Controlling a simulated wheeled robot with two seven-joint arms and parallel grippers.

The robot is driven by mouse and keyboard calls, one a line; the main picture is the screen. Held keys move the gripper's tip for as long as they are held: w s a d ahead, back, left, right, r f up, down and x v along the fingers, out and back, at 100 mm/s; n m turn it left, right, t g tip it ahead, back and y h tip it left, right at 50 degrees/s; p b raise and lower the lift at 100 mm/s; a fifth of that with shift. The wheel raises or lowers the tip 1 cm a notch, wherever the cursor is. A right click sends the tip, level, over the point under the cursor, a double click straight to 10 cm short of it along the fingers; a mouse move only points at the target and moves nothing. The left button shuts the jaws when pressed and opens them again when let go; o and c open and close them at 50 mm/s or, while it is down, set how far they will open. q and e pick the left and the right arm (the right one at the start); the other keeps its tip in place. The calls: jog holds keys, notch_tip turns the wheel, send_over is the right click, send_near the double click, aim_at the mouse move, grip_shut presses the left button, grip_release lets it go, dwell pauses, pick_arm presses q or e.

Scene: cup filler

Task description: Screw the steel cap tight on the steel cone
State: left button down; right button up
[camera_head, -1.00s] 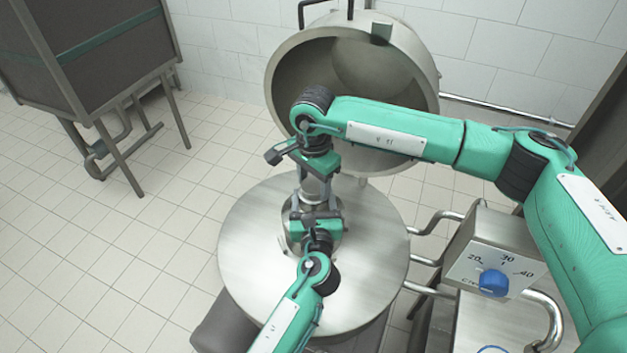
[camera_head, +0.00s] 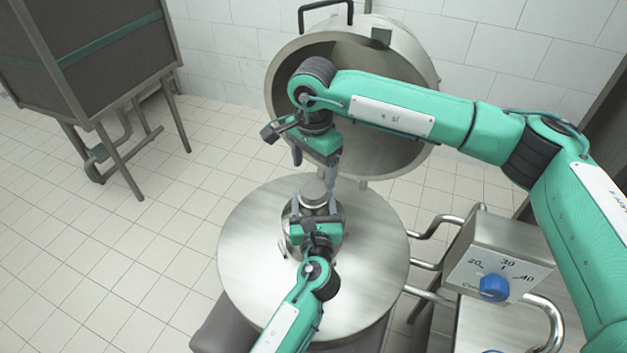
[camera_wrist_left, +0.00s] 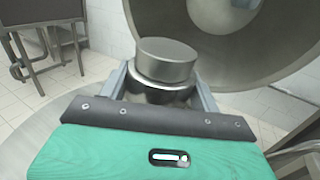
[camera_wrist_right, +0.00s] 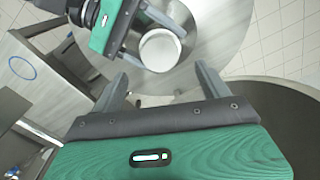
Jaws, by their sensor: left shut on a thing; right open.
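The steel cap (camera_head: 314,196) sits on top of the steel cone (camera_head: 338,222), which stands on the round steel plate (camera_head: 375,255). In the left wrist view the cap (camera_wrist_left: 166,66) sits level over the cone's neck (camera_wrist_left: 160,93); how tight it is cannot be told. My left gripper (camera_head: 314,208) is shut on the cone just below the cap, one finger on each side. My right gripper (camera_head: 314,168) is open and empty above the cap, fingers pointing down. In the right wrist view the cap (camera_wrist_right: 160,49) lies beyond the spread fingers. The cone's lower part is partly hidden by my left gripper.
A large open steel vessel (camera_head: 420,75) stands just behind the plate, close to my right forearm. A control box with a blue knob (camera_head: 494,288) and bent pipes (camera_head: 436,228) is at the right. A dark cabinet (camera_head: 85,50) stands far left. Tiled floor at left is clear.

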pick_arm(q)
jog(key=shift+f, duration=0.1)
pick_arm(e)
notch_tip(320, 180, up, 6)
jog(key=shift+f, duration=0.1)
pick_arm(q)
jog(key=shift+c, duration=1.2)
grip_release()
jog(key=shift+s, duration=0.1)
jog(key=s+b, duration=0.2)
jog(key=s, duration=1.1)
jog(key=shift+s+d+b, duration=0.3)
jog(key=shift+d+b, duration=0.05)
jog(key=shift+d, duration=0.05)
pick_arm(e)
notch_tip(320, 180, down, 3)
jog(key=shift+r, duration=0.15)
